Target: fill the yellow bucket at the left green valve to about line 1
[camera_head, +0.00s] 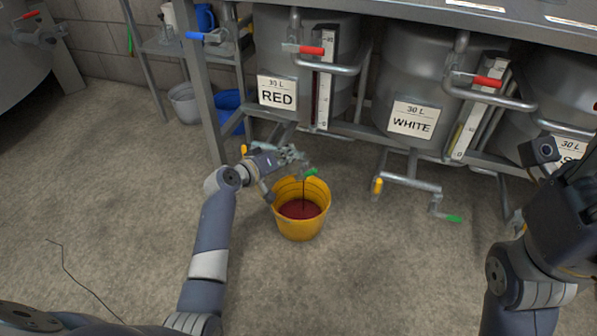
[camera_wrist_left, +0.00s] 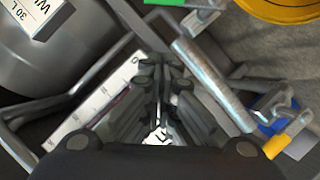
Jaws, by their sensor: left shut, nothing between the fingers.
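The yellow bucket (camera_head: 301,228) stands upright on the floor under the RED tank. Dark red liquid (camera_head: 300,209) lies inside it, and a thin dark stream (camera_head: 304,192) falls into it from the outlet. No line marks can be read. The green valve handle (camera_head: 311,173) is just above the bucket's far rim. My left gripper (camera_head: 293,154) is shut and empty, just above and left of the green handle. In the left wrist view, the closed fingers (camera_wrist_left: 158,65) are apart from the green handle (camera_wrist_left: 188,3); the bucket (camera_wrist_left: 285,9) shows at the top right.
The RED tank (camera_head: 278,94) and WHITE tank (camera_head: 413,117) have pipes and red-handled valves. Another green handle (camera_head: 454,218) and a yellow handle (camera_head: 378,186) are below WHITE. A grey bucket (camera_head: 185,104) and blue bucket (camera_head: 231,108) stand behind the frame post. My right arm is at right, its fingers unseen.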

